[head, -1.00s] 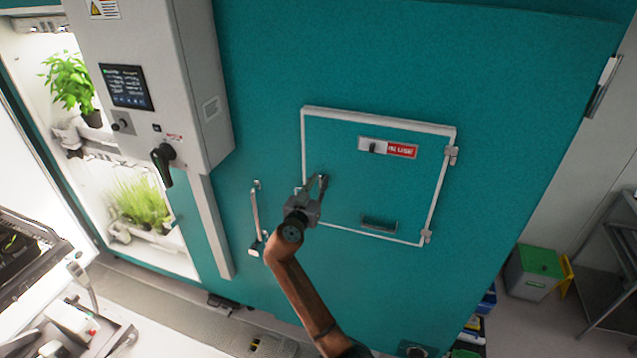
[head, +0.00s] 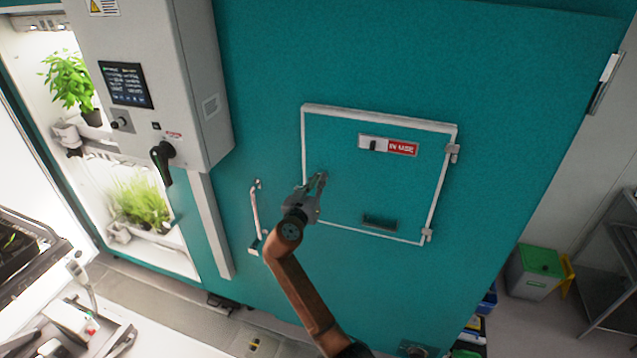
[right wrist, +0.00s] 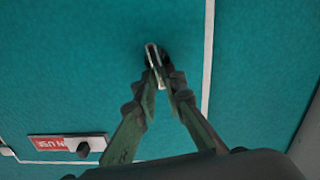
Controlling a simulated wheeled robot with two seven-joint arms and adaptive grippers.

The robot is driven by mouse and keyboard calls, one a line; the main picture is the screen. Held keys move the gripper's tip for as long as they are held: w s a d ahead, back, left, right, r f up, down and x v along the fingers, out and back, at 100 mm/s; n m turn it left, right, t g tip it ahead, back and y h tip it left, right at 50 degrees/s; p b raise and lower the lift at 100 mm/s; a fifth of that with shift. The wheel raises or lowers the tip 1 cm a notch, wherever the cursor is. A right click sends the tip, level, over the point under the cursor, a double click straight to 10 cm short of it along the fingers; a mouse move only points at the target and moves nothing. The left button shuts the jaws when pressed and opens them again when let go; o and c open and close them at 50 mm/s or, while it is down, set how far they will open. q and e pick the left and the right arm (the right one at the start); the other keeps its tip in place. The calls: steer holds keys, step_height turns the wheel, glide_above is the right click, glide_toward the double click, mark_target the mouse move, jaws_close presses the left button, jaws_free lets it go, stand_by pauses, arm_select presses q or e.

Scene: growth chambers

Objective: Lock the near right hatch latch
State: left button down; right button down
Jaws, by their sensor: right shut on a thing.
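The hatch (head: 345,150) is a small teal door with a white border on the teal chamber wall, and it looks closed. Its latch, a small metal lever, sits just inside the border that shows at the right in the right wrist view (right wrist: 151,52). My right gripper (head: 319,181) is at the hatch's left side, with its fingers shut on the latch; the fingertips also show in the right wrist view (right wrist: 160,78). In the head view the gripper hides most of the latch. The latch's exact angle is hard to tell. My left gripper is not in view.
An IN USE slider sign (head: 388,147) and a recessed pull (head: 380,222) are on the hatch, with hinges at its right edge. A vertical handle (head: 255,215) stands left of my gripper. A grey control box (head: 150,80) juts out at upper left.

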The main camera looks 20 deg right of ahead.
steer(key=n, duration=0.5)
steer(key=f+n+p, duration=0.1)
steer(key=n, duration=0.4)
steer(key=a+n+p, duration=0.1)
steer(key=n, duration=0.4)
steer(key=shift+w+f+n, duration=0.15)
steer(key=shift+w+n, duration=0.2)
steer(key=shift+n, duration=0.05)
steer(key=shift+f+p, duration=0.1)
steer(key=shift+p, duration=0.25)
steer(key=c, duration=2)
jaws_free()
